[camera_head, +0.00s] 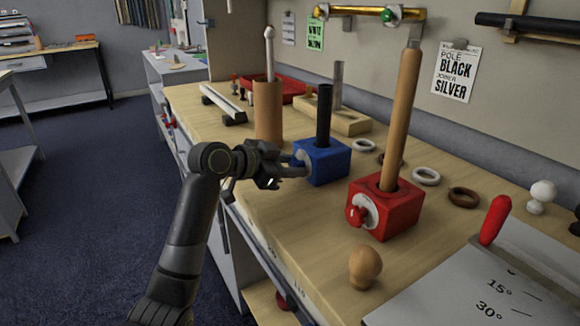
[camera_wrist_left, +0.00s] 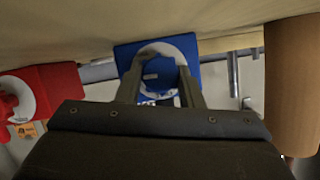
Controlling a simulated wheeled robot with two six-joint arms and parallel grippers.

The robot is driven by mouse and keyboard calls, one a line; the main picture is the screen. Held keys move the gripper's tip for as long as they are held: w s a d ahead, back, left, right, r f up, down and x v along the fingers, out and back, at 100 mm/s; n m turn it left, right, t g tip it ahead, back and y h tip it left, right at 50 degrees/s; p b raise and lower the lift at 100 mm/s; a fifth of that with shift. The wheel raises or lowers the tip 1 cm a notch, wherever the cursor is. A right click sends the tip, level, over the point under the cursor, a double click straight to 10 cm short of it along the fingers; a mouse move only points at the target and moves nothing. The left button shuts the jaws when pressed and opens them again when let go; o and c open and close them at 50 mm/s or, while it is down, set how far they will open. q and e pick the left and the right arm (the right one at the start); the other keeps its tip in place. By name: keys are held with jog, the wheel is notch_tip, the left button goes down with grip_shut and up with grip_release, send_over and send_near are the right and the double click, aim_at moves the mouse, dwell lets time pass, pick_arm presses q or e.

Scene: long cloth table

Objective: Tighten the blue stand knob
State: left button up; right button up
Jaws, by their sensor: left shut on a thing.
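The blue stand (camera_head: 327,166) is a block on the table with a short black pole (camera_head: 324,112) upright in its top. My left gripper (camera_head: 297,166) reaches its near left face, where the blue knob sits in front of a pale disc. In the left wrist view the blue knob (camera_wrist_left: 158,72) lies between the two fingers (camera_wrist_left: 160,95), with the pale ring and blue stand (camera_wrist_left: 128,55) behind it. The gripper is shut on the knob, whose far side is partly hidden by the fingers. My right gripper is not in view.
A red stand (camera_head: 403,207) with a red knob and a tall wooden pole stands to the right. A wooden cylinder (camera_head: 268,110) stands to the left. Several rings, a wooden knob (camera_head: 365,266) and a red-handled plate are on the right part of the table.

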pick_arm(q)
jog(key=shift+m, duration=0.3)
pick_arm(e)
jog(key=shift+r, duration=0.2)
pick_arm(q)
jog(key=shift+t, duration=0.3)
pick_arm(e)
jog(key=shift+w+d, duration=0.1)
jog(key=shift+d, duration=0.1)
pick_arm(q)
jog(key=o, duration=0.7)
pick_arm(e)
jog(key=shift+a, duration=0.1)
